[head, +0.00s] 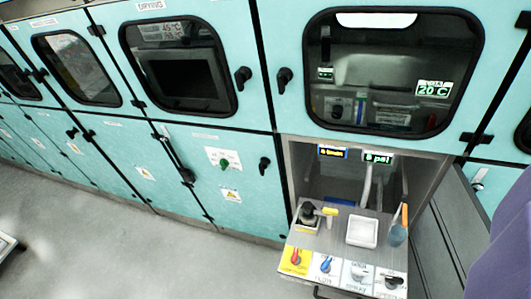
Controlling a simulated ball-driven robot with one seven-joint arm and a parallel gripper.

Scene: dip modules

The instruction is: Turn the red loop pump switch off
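The red switch (295,258) sits on a yellow label plate at the left end of the front row on a pull-out shelf (338,249). Its handle looks roughly upright in the picture; the label is too small to read surely, and I cannot tell whether it is on or off. Beside it to the right are a blue-handled switch (326,265), a white one (358,272) and a dark one (391,282). My gripper is not in view, and nothing is seen touching the red switch.
Behind the switches stand a dark fitting with a yellow handle (312,213), a white square basin (362,232) and an orange-handled brush (400,229). Teal cabinets (225,140) with windows and black latches line the wall.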

